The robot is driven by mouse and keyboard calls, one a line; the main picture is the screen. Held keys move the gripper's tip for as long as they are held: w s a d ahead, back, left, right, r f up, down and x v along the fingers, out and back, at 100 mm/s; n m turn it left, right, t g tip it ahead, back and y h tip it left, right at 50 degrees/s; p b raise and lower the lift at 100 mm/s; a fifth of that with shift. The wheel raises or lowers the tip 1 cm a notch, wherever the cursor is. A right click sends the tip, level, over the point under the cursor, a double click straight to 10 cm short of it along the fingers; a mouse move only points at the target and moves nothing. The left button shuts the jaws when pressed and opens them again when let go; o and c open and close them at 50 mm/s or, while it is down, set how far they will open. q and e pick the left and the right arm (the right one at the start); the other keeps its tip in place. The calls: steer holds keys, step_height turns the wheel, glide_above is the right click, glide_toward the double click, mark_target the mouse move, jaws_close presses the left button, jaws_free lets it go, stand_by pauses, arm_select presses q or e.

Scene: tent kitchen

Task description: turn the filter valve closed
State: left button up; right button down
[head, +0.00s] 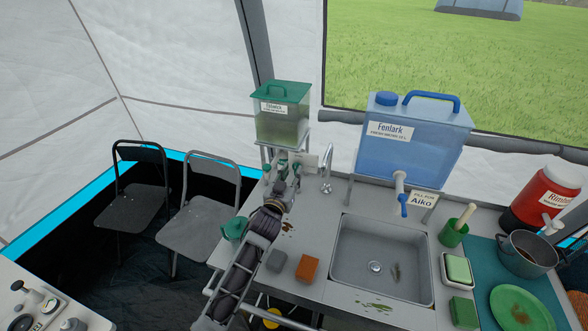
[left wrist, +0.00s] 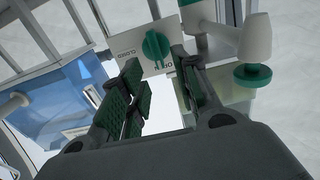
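The filter is a clear greenish tank with a green lid (head: 282,115) on a stand at the back of the counter. Its valve shows in the left wrist view as a green knob (left wrist: 155,46) on a white plate (left wrist: 128,54) lettered CLOSED and, partly covered, OPEN. My left gripper (head: 287,168) is just below the tank and hides the valve in the head view. In the left wrist view the gripper (left wrist: 156,66) is open, its green-padded fingers apart on either side of the knob. I cannot tell whether they touch it. My right gripper is not in view.
A white spout with a green knob (left wrist: 252,75) is close to the right finger. The blue Fenlark water container (head: 412,135) stands right of the filter, beyond a steel tap (head: 326,170). A sink (head: 381,258), sponge (head: 307,268) and green mug (head: 235,229) are nearby.

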mark_target(295, 166)
arm_select(q)
steer(key=shift+x, duration=1.55)
jaws_close()
